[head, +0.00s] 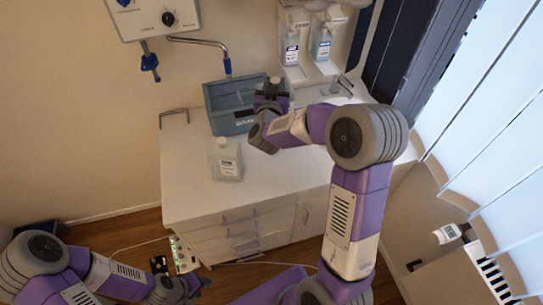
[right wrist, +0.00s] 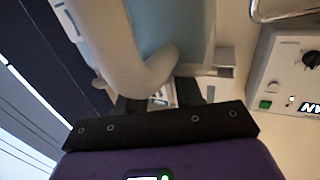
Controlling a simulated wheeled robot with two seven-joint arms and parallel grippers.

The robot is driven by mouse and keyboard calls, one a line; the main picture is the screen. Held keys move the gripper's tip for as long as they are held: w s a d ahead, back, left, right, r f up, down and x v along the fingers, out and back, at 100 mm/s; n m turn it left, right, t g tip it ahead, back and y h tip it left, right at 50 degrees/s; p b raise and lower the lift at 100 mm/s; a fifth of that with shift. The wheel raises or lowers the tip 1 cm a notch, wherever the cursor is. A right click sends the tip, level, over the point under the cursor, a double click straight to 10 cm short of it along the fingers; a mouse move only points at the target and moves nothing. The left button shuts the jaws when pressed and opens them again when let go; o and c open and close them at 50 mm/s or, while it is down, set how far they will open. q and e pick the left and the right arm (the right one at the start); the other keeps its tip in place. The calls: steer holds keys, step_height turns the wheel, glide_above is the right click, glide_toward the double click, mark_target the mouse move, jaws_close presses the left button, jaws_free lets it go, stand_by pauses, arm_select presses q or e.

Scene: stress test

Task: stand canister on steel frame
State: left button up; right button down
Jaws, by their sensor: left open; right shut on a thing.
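My right gripper (head: 272,84) is shut at the back of the counter, by the right end of a blue-grey bin. The canister in it is mostly hidden in the head view. In the right wrist view a pale, rounded shape, which I take for the canister (right wrist: 132,45), reaches down to the fingers (right wrist: 170,95). A thin metal frame (head: 174,111), perhaps the steel frame, stands at the counter's back left, apart from my right gripper. My left gripper (head: 190,284) is open and low in front of the drawers, away from the counter top.
The blue-grey bin (head: 232,124) stands on the white counter (head: 190,195). A clear labelled jug (head: 226,160) stands in front of it. Dispenser bottles (head: 291,48) hang on the wall behind, near a tap (head: 342,87). The counter's front left is clear.

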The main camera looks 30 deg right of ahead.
steer(key=shift+w+f, duration=0.15)
steer(key=shift+f, duration=0.05)
steer(key=shift+s+f+b, duration=0.25)
steer(key=shift+s+b, duration=0.05)
steer(key=shift+b, duration=0.3)
steer(key=shift+s+f+b, duration=0.1)
steer(key=shift+f+b, duration=0.2)
steer(key=shift+b, duration=0.1)
steer(key=f+b, duration=0.9)
steer(key=f, duration=0.9)
steer(key=shift+w, duration=0.2)
steer(key=c, duration=1.1)
jaws_free()
steer(key=shift+s+f, duration=0.1)
steer(key=shift+f, duration=0.25)
steer(key=o, duration=0.4)
steer(key=shift+c, duration=0.2)
